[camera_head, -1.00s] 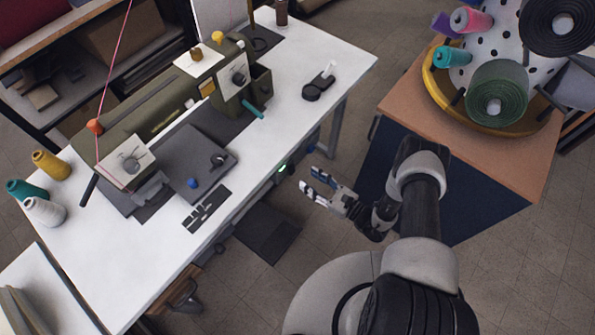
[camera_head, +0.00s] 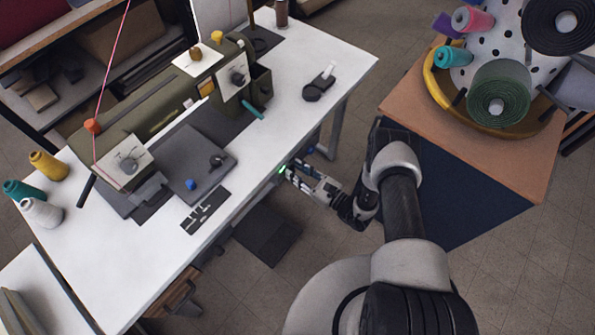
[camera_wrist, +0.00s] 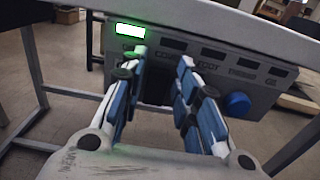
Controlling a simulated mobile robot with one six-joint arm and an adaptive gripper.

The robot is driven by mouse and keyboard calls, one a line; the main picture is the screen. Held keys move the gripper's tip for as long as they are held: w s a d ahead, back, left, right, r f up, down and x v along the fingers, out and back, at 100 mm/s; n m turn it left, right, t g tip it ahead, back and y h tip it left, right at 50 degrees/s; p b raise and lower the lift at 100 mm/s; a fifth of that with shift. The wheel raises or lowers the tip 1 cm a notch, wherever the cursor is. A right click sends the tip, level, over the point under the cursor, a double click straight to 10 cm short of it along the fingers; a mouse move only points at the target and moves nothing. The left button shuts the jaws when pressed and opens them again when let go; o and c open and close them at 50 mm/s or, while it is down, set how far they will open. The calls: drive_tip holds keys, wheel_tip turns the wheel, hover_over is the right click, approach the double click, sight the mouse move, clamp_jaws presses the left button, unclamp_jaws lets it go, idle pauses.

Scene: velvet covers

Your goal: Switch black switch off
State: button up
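A grey control panel (camera_wrist: 262,92) hangs under the table's edge in the wrist view, with a lit green indicator (camera_wrist: 130,30) at its upper left. A dark shape (camera_wrist: 156,90), possibly the black switch, shows between my fingers; its position cannot be told. My gripper (camera_wrist: 163,57) is open, its two blue-and-white fingers apart and pointing at the panel, with nothing clearly held. In the head view my gripper (camera_head: 285,171) is at the table's front edge, beside the green light (camera_head: 282,169). Contact with the switch cannot be told.
A blue round knob (camera_wrist: 236,105) sits on the panel right of my fingers. The white table (camera_head: 330,70) overhangs the panel and carries a green sewing machine (camera_head: 150,115). A cabinet (camera_head: 460,190) with a thread basket stands to the right.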

clamp_jaws()
drive_tip(key=f+y+b, duration=0.1)
drive_tip(key=b, duration=0.2)
drive_tip(key=shift+s+d+t, duration=0.1)
drive_tip(key=shift+t, duration=0.3)
drive_tip(key=shift+t+y+b, duration=0.4)
drive_tip(key=shift+b, duration=0.55)
drive_tip(key=shift+o, duration=2)
unclamp_jaws()
drive_tip(key=shift+d, duration=0.1)
